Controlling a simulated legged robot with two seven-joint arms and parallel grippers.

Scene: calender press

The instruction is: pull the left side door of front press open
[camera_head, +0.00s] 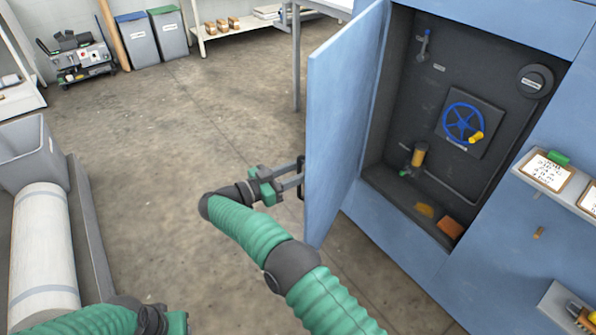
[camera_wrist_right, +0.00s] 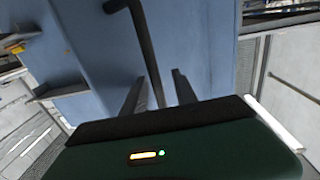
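The left side door (camera_head: 345,115) of the blue front press stands swung wide open, and its compartment shows. A dark bar handle (camera_wrist_right: 147,50) is on the door; the wrist view shows it running between the two fingers of my right gripper (camera_wrist_right: 158,92). In the head view my right gripper (camera_head: 290,178) is at the door's outer left face, by the handle. Its fingers are apart, with small gaps beside the bar. My left gripper (camera_head: 176,322) is at the bottom edge of the head view; its fingers are hidden.
The compartment holds a blue handwheel (camera_head: 462,122) and an orange-topped cylinder (camera_head: 418,155). A shelf with clipboards (camera_head: 546,171) juts out at right. A white roll (camera_head: 42,245) and grey bin (camera_head: 35,155) stand at left. The floor (camera_head: 190,130) left of the door is clear.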

